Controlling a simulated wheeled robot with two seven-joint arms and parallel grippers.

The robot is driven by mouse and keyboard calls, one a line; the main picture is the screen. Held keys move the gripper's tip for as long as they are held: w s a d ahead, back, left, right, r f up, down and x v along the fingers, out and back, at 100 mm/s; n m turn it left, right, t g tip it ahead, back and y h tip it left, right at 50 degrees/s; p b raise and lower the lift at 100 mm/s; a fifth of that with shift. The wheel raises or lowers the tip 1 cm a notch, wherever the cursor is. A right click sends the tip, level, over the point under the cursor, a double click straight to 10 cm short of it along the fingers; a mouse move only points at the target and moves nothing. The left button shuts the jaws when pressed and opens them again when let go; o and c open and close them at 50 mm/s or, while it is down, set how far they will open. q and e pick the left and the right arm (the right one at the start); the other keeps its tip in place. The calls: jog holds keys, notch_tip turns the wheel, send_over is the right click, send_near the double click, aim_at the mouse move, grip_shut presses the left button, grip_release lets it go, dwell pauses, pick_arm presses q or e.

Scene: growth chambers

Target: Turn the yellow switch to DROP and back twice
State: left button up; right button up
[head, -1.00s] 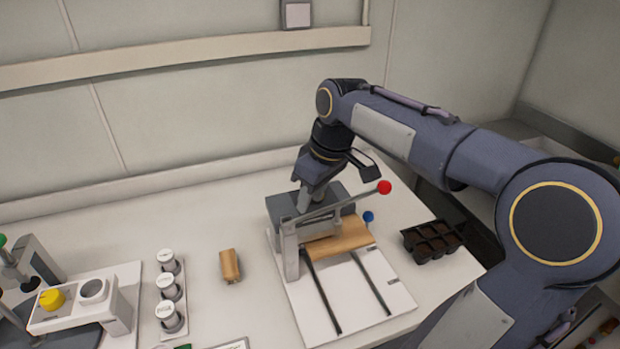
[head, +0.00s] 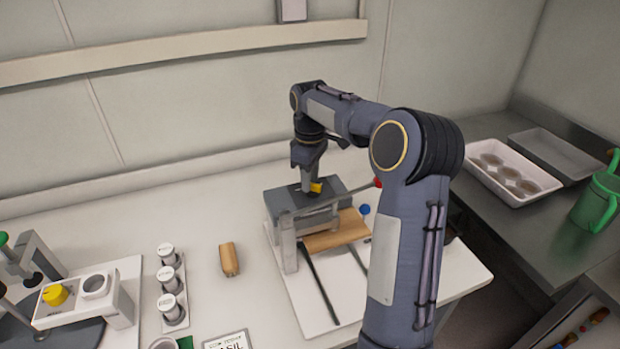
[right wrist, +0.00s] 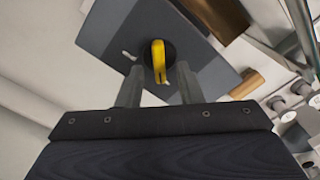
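The yellow switch (head: 316,187) is on top of a grey box (head: 283,207) at the back of a white-based press-like device. In the right wrist view the yellow switch (right wrist: 158,60) is a bar on a round dark base. My right gripper (head: 308,181) points down at it from just above. In the right wrist view the gripper (right wrist: 158,75) is open, with one finger on each side of the switch's near end; contact cannot be told. A small white mark (right wrist: 129,55) is beside the switch; no lettering is readable. My left gripper is not in view.
A wooden block (head: 229,260), several white-capped vials (head: 168,280) and another yellow knob (head: 55,294) are at left. A white tray (head: 512,174) is on the right counter.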

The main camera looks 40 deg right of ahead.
jog(key=shift+f, duration=0.35)
grip_shut()
